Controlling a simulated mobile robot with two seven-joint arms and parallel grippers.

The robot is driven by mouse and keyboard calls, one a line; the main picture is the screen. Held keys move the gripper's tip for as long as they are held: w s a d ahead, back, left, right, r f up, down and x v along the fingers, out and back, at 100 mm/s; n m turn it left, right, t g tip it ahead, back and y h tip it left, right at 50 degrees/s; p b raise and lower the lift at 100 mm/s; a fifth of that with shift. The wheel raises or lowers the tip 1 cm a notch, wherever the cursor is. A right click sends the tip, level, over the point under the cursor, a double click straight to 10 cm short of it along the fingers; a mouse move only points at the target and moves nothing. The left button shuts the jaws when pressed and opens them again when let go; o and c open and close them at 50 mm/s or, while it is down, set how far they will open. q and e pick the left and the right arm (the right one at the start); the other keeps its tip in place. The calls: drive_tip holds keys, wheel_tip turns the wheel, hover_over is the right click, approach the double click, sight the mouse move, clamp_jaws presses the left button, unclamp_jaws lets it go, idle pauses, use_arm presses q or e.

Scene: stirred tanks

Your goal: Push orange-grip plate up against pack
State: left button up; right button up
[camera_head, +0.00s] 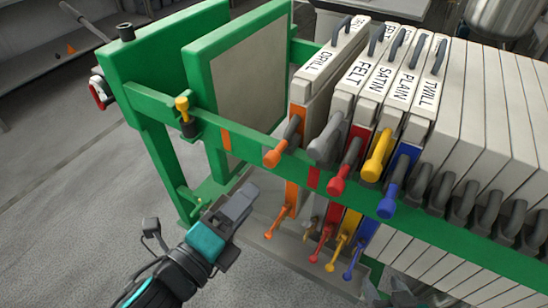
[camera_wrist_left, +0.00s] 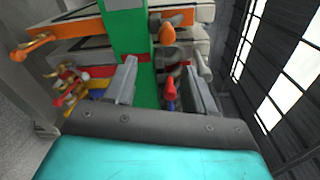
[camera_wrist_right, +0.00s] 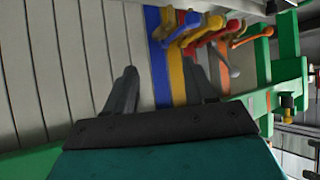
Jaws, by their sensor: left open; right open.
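The orange-grip plate (camera_head: 327,58), labelled DRILL, hangs in the green frame at the left of the other plates. Its upper orange grip (camera_head: 283,145) rests at the green rail and its lower orange grip (camera_head: 279,222) sticks out below. A dark gap separates it from the pack (camera_head: 480,105), whose nearest plate is labelled FELT (camera_head: 355,80). My left gripper (camera_head: 248,195) is open and empty, below the rail and left of the lower orange grip. My right gripper (camera_wrist_right: 160,88) is open, facing pale plates and the blue and yellow strips.
A green end plate (camera_head: 240,75) stands left of the DRILL plate, with wide room between them. The green rail (camera_head: 340,185) crosses in front of the plates. Red, yellow and blue grips (camera_head: 378,155) project past it. A tray (camera_head: 305,262) lies below.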

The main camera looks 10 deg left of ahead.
sight(268, 164)
use_arm(q)
drive_tip(key=w+d+m, duration=0.1)
drive_tip(key=w+m, duration=0.3)
drive_tip(key=m, duration=0.1)
drive_tip(key=w+d+m, duration=0.1)
drive_tip(key=w+m, duration=0.3)
drive_tip(key=m, duration=0.2)
drive_tip(key=w+d+m+t+p, duration=0.1)
drive_tip(key=w+m, duration=0.3)
drive_tip(key=m, duration=0.1)
drive_tip(key=shift+w+d+r+m+y, duration=0.1)
drive_tip(key=shift+d+r+m+y, duration=0.2)
drive_tip(key=shift+r, duration=0.1)
clamp_jaws()
idle(0.4)
